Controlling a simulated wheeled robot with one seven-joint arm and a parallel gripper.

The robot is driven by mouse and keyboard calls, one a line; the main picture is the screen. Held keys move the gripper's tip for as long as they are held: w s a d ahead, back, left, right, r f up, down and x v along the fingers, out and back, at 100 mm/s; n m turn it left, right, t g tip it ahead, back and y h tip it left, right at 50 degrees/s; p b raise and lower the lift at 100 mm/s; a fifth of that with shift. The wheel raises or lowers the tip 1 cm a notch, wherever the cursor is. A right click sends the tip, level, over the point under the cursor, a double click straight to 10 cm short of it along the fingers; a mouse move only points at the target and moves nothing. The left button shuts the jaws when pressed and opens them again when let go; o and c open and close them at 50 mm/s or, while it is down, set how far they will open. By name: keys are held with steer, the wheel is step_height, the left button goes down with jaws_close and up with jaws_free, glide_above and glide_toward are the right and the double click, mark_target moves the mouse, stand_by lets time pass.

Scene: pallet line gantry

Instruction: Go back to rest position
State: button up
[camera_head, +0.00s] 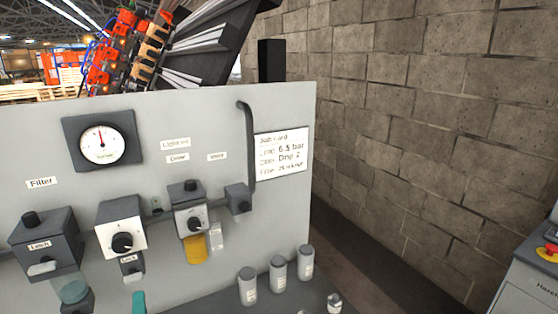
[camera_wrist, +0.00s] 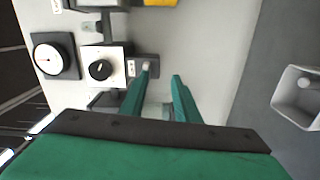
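My gripper (camera_wrist: 161,76) shows in the wrist view as two green fingers with a clear gap between their tips. Nothing is visibly gripped. The left fingertip is close to a small pale knob (camera_wrist: 146,66) on a dark block of the panel; I cannot tell whether they touch. In the head view only a small green piece, likely my gripper (camera_head: 138,302), shows at the bottom edge, below the white-faced regulator (camera_head: 122,240). The regulator also shows in the wrist view (camera_wrist: 100,70), left of the fingers. The rest of my arm is hidden.
A grey panel (camera_head: 215,125) carries a gauge (camera_head: 101,143), a filter block (camera_head: 45,241), a yellow-bowled unit (camera_head: 192,215) and a job card (camera_head: 281,154). Several grey canisters (camera_head: 278,273) stand at lower right. A block wall (camera_head: 420,120) and a cabinet with a red button (camera_head: 547,252) are beyond.

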steer(key=s+d+f+m+h, duration=0.3)
steer(key=s+d+f+m, duration=0.2)
steer(key=d+f+m, duration=0.35)
steer(key=s+d+f+m+h, duration=0.2)
steer(key=s+d+f+m, duration=0.35)
steer(key=d+f, duration=0.5)
steer(key=s+d+f+m+h, duration=0.2)
steer(key=s+d+m, duration=0.2)
steer(key=s, duration=0.5)
steer(key=s+d+f+m+h, duration=0.2)
steer(key=s+d+m, duration=0.2)
steer(key=s+d, duration=0.5)
steer(key=shift+s+m, duration=0.3)
steer(key=shift+s, duration=0.45)
steer(key=shift+w, duration=0.1)
